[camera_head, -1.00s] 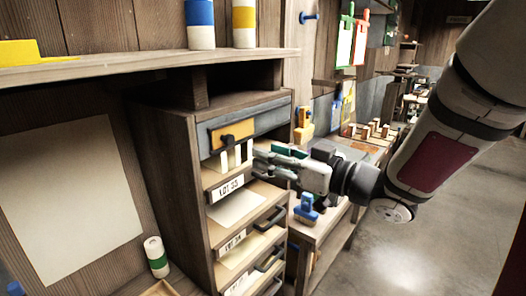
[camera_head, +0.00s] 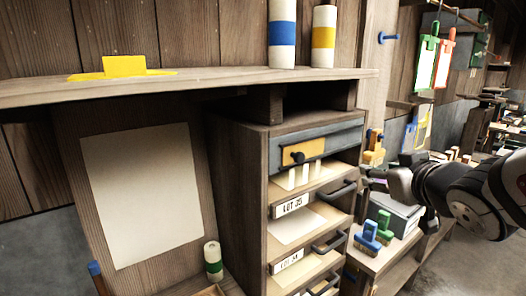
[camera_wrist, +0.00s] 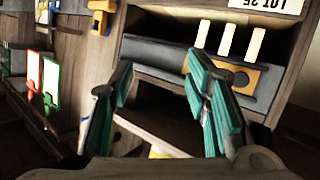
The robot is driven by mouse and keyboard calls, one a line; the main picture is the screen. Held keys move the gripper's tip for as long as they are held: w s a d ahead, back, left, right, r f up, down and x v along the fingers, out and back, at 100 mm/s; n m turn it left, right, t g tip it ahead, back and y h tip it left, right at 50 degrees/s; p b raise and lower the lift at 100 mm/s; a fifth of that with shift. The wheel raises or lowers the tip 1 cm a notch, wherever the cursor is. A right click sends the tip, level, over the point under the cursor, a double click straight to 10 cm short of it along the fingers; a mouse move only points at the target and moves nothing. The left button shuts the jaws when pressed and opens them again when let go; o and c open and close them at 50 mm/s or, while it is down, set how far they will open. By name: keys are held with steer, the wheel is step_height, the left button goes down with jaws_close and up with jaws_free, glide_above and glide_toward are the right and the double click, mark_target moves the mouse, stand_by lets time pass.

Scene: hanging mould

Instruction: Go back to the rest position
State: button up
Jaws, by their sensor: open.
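My gripper (camera_head: 378,180) is at the right of the head view, to the right of the wooden drawer cabinet and apart from it. In the wrist view my gripper (camera_wrist: 160,88) has its two green-padded fingers spread, with nothing held between them. The cabinet's grey top rail (camera_head: 345,138) carries a yellow plate (camera_head: 303,150) with a dark knob. Several white upright strips (camera_head: 304,177) stand below the plate. The wrist view shows the cabinet upside down, with the plate (camera_wrist: 238,75) and the white strips (camera_wrist: 227,40) beyond the fingers.
A shelf (camera_head: 190,82) bears a blue-banded roll (camera_head: 282,35), a yellow-banded roll (camera_head: 323,38) and a yellow piece (camera_head: 124,66). Blue (camera_head: 368,237) and green (camera_head: 384,225) handled items stand on the low bench near my gripper. Green (camera_head: 423,62) and orange (camera_head: 443,65) frames hang behind.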

steer(key=s+a+f+m+g, duration=0.1)
steer(key=s+g, duration=0.3)
steer(key=s, duration=0.7)
steer(key=s+a+f+m+g, duration=0.2)
steer(key=s+a+f+g, duration=0.1)
steer(key=s, duration=0.8)
steer(key=shift+s+a+f+g, duration=0.15)
steer(key=shift+a+f+g, duration=0.05)
steer(key=shift+a+g, duration=0.55)
